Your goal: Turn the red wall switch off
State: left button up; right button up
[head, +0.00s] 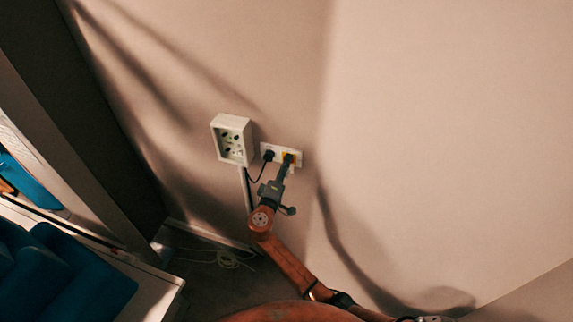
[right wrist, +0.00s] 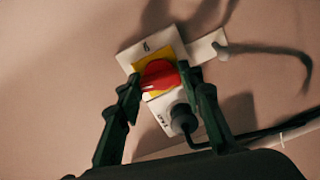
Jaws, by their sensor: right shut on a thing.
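The red wall switch (right wrist: 160,76) is a red knob on a yellow plate, mounted on a white wall plate (right wrist: 140,52). A small pale mark shows at the knob's left end; the plate's lettering is too blurred to read. In the right wrist view my right gripper (right wrist: 158,74) has one dark finger on each side of the knob, shut on it. In the head view my right gripper (head: 287,164) reaches up to the yellow plate (head: 290,153) and hides the knob. My left gripper is not in view.
A black plug (head: 268,155) with a hanging cable sits just left of the switch. A white box (head: 232,139) with several sockets is farther left. Teal cushions (head: 80,270) are at lower left. A loose cable (head: 228,259) lies on the floor. The wall to the right is bare.

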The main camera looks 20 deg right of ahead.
jog(key=shift+n+p, duration=0.4)
jog(key=shift+n, duration=0.7)
jog(key=o, duration=1.2)
jog(key=shift+c, duration=0.2)
jog(key=v, duration=1.2)
jog(key=shift+f, duration=0.1)
